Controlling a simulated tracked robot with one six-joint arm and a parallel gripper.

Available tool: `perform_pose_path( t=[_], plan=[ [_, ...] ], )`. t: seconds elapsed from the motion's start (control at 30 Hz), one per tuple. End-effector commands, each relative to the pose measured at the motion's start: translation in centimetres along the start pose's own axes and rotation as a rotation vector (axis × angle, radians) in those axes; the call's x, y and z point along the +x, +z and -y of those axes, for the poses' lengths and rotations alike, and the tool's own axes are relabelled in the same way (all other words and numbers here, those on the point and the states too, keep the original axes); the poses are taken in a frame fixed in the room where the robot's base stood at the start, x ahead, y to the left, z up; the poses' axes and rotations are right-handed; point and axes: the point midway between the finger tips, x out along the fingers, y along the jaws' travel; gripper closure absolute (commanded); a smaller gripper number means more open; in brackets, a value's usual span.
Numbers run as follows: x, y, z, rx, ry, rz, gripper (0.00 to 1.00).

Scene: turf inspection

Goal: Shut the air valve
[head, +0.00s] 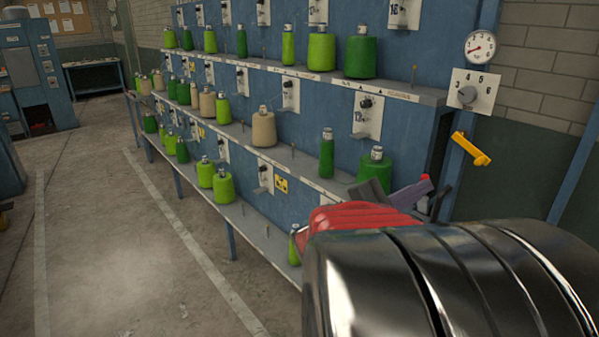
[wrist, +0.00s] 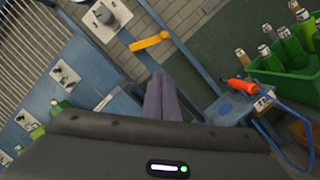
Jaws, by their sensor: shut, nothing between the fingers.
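The air valve's yellow lever (head: 471,148) is on the blue post at the right end of the spool rack. It tilts down to the right in the head view. In the wrist view the same lever (wrist: 152,41) lies just beyond the fingertips, up and to the left. My gripper (head: 424,185) is below and left of the lever in the head view, apart from it. Its two fingers are together and empty in the wrist view (wrist: 159,80).
A round gauge (head: 480,47) and a numbered dial plate (head: 473,92) are above the lever. The rack (head: 300,178) holds green and tan spools. The wrist view shows a green crate (wrist: 272,76) of spools and an orange tool (wrist: 242,86) with a blue hose.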

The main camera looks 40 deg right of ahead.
Motion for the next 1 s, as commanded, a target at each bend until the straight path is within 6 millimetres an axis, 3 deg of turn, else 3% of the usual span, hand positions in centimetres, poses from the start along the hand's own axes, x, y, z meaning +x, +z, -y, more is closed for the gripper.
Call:
perform_pose_path(
  t=[0.73,1.0],
  plan=[
    [8.4,0.1,0.1,-0.001,-0.002,0.001,1.00],
    [8.9,2.8,0.0,0.000,0.000,0.002,1.00]
  ],
)
